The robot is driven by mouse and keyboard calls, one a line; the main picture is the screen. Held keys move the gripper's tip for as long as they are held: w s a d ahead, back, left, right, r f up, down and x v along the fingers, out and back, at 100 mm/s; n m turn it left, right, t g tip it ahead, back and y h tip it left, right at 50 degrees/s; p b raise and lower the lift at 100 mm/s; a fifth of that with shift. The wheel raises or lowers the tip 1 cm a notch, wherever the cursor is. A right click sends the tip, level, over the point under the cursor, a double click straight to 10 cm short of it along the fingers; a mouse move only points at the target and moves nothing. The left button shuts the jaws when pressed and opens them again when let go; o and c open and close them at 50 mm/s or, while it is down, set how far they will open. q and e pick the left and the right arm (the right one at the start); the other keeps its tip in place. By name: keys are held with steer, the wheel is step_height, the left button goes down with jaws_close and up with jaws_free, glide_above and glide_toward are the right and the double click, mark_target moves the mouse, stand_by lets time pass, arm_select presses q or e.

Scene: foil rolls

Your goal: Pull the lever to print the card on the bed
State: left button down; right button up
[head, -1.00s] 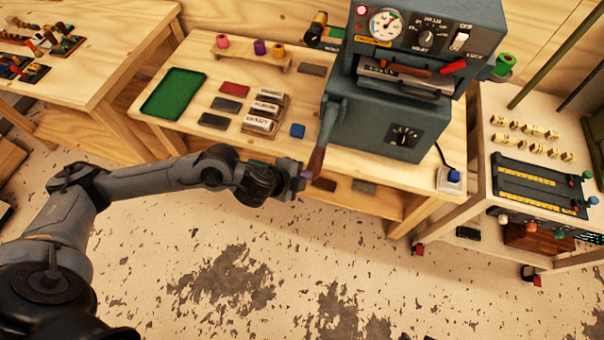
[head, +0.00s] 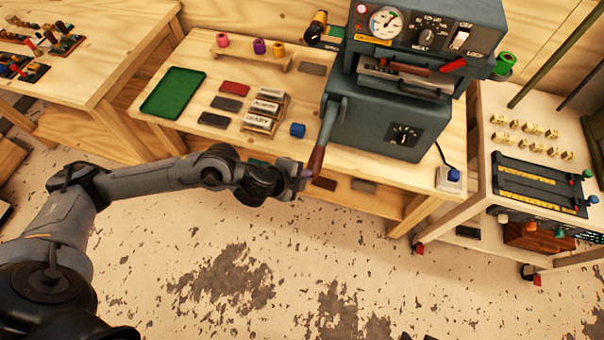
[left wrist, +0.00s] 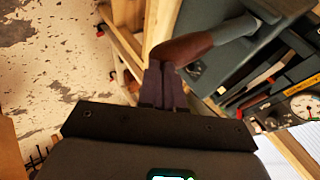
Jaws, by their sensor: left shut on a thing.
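The blue-grey press (head: 385,120) stands on the wooden bench. Its lever (head: 317,158) hangs down at the press's left side, a grey arm ending in a brown handle. My left gripper (head: 306,173) is shut on the lower end of the handle. In the left wrist view the fingers (left wrist: 164,84) meet the end of the brown handle (left wrist: 188,47). The press's bed sits in the slot (head: 402,78) under the head; I cannot make out a card there clearly. My right gripper is not in view.
A side table (head: 490,105) with small blocks stands at the right. Open floor lies in front.

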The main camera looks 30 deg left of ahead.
arm_select(q)
steer(key=shift+s+a+f, duration=0.15)
steer(key=shift+f, duration=0.25)
steer(key=d+r+p+v, duration=0.1)
steer(key=p+v, duration=0.6)
steer(key=v, duration=0.7)
steer(key=shift+w, duration=0.35)
stand_by(0.6)
